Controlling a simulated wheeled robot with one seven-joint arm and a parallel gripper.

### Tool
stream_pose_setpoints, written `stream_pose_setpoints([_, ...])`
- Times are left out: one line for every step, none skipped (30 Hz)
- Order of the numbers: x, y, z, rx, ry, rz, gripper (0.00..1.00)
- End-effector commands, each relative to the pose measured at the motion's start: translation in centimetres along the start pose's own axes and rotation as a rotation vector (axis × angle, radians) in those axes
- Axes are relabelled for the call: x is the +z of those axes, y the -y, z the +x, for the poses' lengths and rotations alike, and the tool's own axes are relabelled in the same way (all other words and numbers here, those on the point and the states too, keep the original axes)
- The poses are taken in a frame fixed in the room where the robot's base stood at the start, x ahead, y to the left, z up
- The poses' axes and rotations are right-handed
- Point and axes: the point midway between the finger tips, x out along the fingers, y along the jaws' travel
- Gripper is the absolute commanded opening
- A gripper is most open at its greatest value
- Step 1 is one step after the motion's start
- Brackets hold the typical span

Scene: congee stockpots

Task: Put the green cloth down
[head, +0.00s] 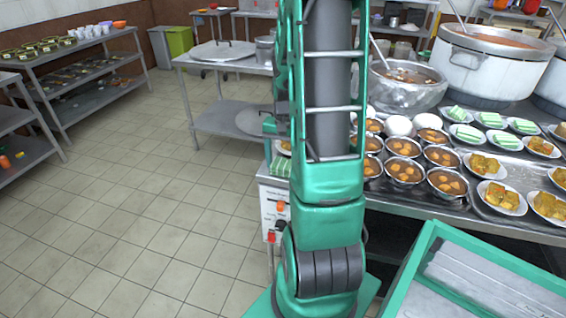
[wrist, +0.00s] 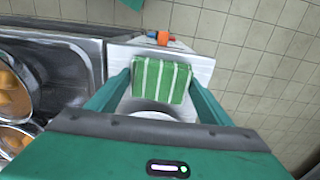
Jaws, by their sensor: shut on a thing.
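The green cloth (wrist: 162,82) with white stripes lies between the two fingertips of my gripper (wrist: 160,88) in the wrist view, and the fingers are shut on it. In the head view a strip of the cloth (head: 281,167) shows just left of my arm, by the corner of the steel counter (head: 400,199). My arm hides most of the gripper there. The cloth is over or against a white surface (wrist: 201,67) at the counter's end; I cannot tell whether it touches it.
Bowls of brown soup (head: 404,172) and plates of food (head: 486,165) crowd the counter right of my arm. A large steel bowl (head: 405,92) and white stockpots (head: 486,72) stand behind. A white panel with orange and red knobs (head: 274,209) is below the cloth. Left floor is clear.

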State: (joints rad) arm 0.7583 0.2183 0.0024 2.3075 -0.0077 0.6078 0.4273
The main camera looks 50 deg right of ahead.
Motion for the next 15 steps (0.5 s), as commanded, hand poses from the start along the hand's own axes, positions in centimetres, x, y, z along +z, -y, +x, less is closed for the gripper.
stream_pose_setpoints([-0.01,0.00,0.03,0.000,-0.001,0.000,0.41])
stream_pose_setpoints([-0.01,0.00,0.01,0.000,-0.001,0.000,0.41])
stream_pose_setpoints([-0.02,0.01,0.00,0.000,-0.001,0.000,0.41])
stream_pose_setpoints([-0.01,0.01,-0.01,0.000,-0.001,0.000,0.41])
stream_pose_setpoints([-0.02,0.01,-0.01,0.000,-0.001,0.000,0.41])
stream_pose_setpoints([-0.02,0.01,-0.01,0.000,-0.001,0.000,0.41])
stream_pose_setpoints([-0.02,0.01,0.02,0.000,-0.001,0.000,0.41])
stream_pose_setpoints([-0.01,0.01,0.08,0.000,-0.001,0.000,0.41])
stream_pose_setpoints([-0.01,0.01,0.19,0.000,-0.001,0.000,0.41])
stream_pose_setpoints([-0.01,0.02,0.27,0.000,-0.001,0.000,0.41])
stream_pose_setpoints([-0.02,0.02,0.23,0.000,-0.001,0.000,0.81])
stream_pose_setpoints([-0.02,0.02,0.21,0.000,-0.001,0.000,0.90])
stream_pose_setpoints([-0.02,0.02,0.21,0.000,-0.001,0.000,0.92])
stream_pose_setpoints([-0.02,0.02,0.21,0.000,-0.001,0.000,0.92])
stream_pose_setpoints([-0.02,0.02,0.20,0.000,-0.001,0.000,0.92])
